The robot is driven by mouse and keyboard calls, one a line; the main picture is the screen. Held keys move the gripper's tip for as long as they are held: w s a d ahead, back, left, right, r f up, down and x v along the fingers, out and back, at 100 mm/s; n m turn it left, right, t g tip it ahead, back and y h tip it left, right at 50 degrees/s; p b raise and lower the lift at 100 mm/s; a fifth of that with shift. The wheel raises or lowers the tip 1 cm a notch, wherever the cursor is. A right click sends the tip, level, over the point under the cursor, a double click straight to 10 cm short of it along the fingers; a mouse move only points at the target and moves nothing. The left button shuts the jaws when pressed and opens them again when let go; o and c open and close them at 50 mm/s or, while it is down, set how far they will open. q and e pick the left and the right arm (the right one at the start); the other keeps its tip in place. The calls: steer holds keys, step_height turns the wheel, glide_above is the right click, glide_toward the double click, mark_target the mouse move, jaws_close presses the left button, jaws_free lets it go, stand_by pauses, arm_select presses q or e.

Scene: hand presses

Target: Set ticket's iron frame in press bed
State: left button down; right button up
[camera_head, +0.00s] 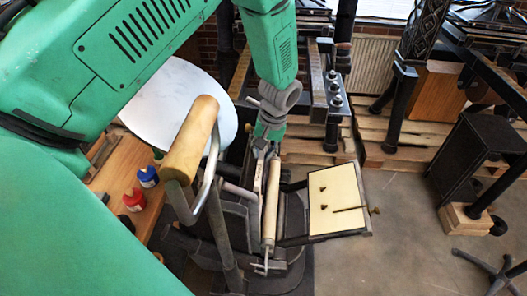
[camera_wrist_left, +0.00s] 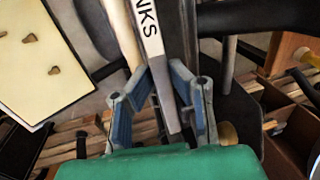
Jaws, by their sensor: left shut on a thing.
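My left gripper (camera_head: 264,148) reaches down into the press in the head view. In the left wrist view its blue-padded fingers (camera_wrist_left: 160,76) are shut on a thin grey iron frame (camera_wrist_left: 170,112), seen nearly edge-on. Its pale face carries black letters reading "NKS". In the head view only a thin strip of the frame (camera_head: 258,180) shows below the gripper, beside a long pale roller (camera_head: 271,200). The frame stands steeply tilted. The press bed is mostly hidden behind the arm and roller, so I cannot tell whether the frame touches it. My right gripper is out of view.
A cream platen (camera_head: 335,190) with small pins lies open right of the roller. A round ink disc (camera_head: 170,105) and a wooden-handled lever (camera_head: 190,140) stand left. Blue (camera_head: 147,177) and red (camera_head: 134,200) bottles sit on a wooden bench.

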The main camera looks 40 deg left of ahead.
arm_select(q)
steer(key=shift+f, duration=0.1)
steer(key=c, duration=1.4)
jaws_free()
steer(key=shift+o, duration=0.2)
steer(key=shift+r+p, duration=1.9)
steer(key=shift+r, duration=0.4)
steer(key=w+d+r+p, duration=0.2)
steer(key=w+d+r, duration=0.2)
steer(key=d, duration=0.3)
